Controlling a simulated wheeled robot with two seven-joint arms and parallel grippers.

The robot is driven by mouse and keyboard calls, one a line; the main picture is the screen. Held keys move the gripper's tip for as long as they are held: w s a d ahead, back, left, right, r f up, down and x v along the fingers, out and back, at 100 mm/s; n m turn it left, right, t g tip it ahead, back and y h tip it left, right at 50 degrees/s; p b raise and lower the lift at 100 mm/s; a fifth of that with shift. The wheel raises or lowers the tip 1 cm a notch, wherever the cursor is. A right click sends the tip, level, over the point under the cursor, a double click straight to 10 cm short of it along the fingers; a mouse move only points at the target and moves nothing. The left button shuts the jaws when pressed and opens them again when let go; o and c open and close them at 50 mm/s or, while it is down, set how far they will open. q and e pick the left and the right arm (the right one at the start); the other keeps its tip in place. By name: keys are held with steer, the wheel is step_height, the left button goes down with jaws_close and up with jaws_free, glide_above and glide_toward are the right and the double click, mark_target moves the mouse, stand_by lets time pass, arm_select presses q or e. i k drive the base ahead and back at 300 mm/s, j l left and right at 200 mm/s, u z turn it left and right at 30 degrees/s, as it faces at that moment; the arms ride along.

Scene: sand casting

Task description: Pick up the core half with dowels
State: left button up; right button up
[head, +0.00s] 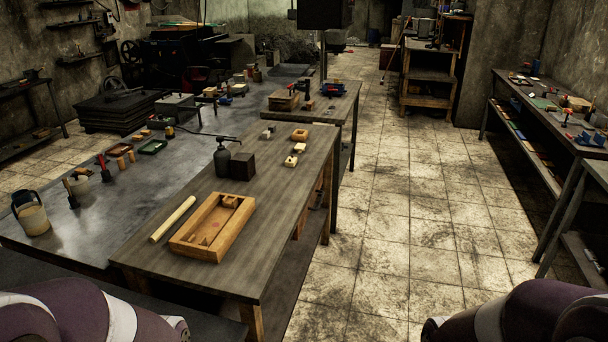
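Several small yellow-tan blocks lie on the near wooden workbench (255,280): one block with a dark hollow (300,134) farthest back, a paler block (299,147) just in front of it, and another small block (290,161) nearest. They are too small for me to tell which one is the core half with dowels; no dowels can be made out. Only parts of my own arms show in the bottom left and bottom right corners. Neither gripper is in view.
A wooden frame box (180,243) and a pale rod (172,219) lie on the bench's near end. A metal table (110,215) adjoins on the left. Tiled floor (400,230) is clear on the right.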

mark_target(291, 162)
steer(key=i+z, duration=0.2)
steer(key=i, duration=0.35)
steer(key=i+j+z, duration=0.25)
steer(key=i, duration=0.3)
steer(key=l, duration=0.1)
